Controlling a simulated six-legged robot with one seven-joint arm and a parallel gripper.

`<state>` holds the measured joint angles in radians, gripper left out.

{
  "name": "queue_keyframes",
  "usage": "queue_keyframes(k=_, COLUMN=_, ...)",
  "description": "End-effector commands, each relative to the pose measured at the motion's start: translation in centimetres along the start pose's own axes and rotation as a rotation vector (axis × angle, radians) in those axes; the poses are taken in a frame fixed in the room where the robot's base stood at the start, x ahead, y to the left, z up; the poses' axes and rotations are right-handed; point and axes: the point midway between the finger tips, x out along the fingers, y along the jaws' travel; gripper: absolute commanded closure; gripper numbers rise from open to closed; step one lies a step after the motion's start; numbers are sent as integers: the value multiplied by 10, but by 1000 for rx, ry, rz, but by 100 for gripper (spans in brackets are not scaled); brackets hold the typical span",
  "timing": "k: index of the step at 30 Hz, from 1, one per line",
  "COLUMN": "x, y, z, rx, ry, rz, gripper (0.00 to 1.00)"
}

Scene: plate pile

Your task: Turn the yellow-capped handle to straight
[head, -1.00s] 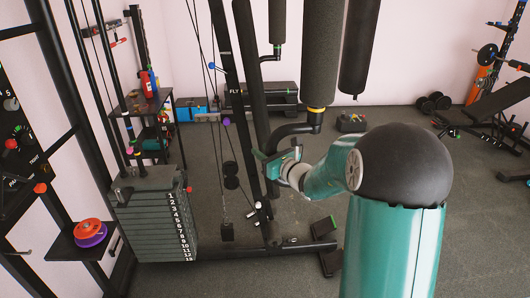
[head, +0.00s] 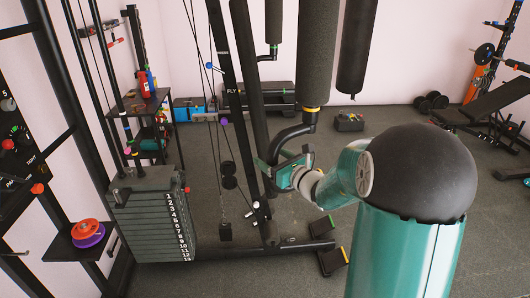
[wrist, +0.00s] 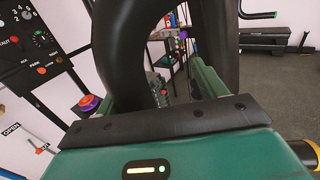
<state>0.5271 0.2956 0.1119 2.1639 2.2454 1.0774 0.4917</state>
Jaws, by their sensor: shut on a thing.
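The yellow-capped handle is a thick dark padded roller (head: 316,60) hanging upright in the head view, with a yellow band at its lower end. A black bent tube (head: 290,134) runs from below that band down and left toward the machine's upright. My gripper (head: 277,168) is at the lower part of this tube. In the wrist view the black curved tube (wrist: 135,50) passes between my gripper's green fingers (wrist: 150,92), which are shut on it. The padded roller cannot be clearly told in the wrist view. The contact itself is partly hidden.
The weight stack (head: 150,222) stands left of my gripper, with cables and a slanted black upright (head: 225,90) between. A side shelf (head: 62,247) holds red and purple discs. A second padded roller (head: 357,45) hangs to the right. Floor at right is mostly clear before a bench (head: 480,108).

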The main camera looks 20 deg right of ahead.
Motion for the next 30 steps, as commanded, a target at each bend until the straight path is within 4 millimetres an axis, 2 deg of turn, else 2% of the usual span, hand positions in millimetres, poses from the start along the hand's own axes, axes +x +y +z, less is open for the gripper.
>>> queue_keyframes(k=1, x=-17, y=-12, z=2, rx=-2, ry=-1, rz=-29, gripper=46)
queue_keyframes(k=6, x=-54, y=-12, z=2, rx=-1, ry=-3, rz=-30, gripper=43)
queue_keyframes(k=9, x=-72, y=-11, z=3, rx=-2, ry=-3, rz=-29, gripper=48)
queue_keyframes(k=12, x=-84, y=-11, z=2, rx=-2, ry=-1, rz=-29, gripper=48)
queue_keyframes(k=30, x=-99, y=-12, z=2, rx=-2, ry=-1, rz=-25, gripper=48)
